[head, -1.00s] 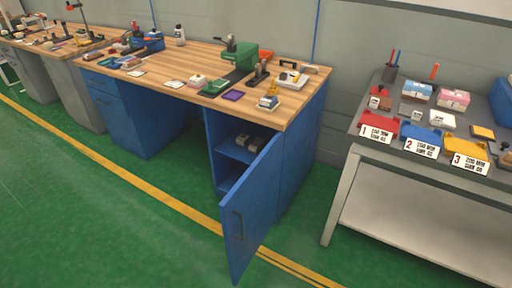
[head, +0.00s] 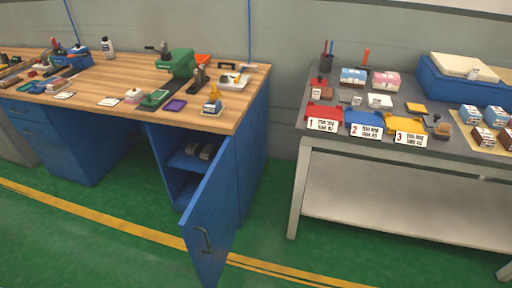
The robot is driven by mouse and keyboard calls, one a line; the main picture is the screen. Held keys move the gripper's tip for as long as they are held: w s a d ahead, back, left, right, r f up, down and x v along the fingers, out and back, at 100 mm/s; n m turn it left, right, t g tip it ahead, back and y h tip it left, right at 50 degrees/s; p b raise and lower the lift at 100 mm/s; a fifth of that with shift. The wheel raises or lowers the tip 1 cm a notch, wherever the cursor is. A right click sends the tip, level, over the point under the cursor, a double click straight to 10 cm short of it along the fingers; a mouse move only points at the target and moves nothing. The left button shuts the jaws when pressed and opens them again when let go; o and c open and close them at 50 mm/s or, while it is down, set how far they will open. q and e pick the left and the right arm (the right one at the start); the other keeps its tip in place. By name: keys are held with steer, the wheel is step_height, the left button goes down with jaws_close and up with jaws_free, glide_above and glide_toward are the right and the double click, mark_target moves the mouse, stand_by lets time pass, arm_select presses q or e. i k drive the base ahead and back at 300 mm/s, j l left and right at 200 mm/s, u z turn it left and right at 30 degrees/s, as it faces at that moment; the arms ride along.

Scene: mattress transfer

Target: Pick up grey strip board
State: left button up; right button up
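I cannot pick out a grey strip board for certain in the head view; the small items are too small to tell apart. Small pale pieces, among them a whitish block (head: 380,101), lie on the grey table (head: 299,185) at the right. Other small items lie on the wooden workbench (head: 115,82) at the left. Neither of my grippers is in view.
The workbench carries a green vise (head: 177,63). Its blue cabinet door (head: 211,228) stands open into the floor space. The grey table holds red (head: 322,112), blue (head: 363,119) and yellow (head: 404,126) numbered trays and a blue bin (head: 450,87). Green floor in front is clear.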

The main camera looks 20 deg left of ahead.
mark_target(209, 150)
steer(key=j+z, duration=0.25)
steer(key=j, duration=0.35)
steer(key=j+z, duration=0.25)
steer(key=j, duration=0.3)
steer(key=j+z, duration=0.3)
steer(key=j, duration=0.3)
steer(key=k+j+z, duration=0.25)
steer(key=j, duration=0.3)
steer(key=i, duration=0.1)
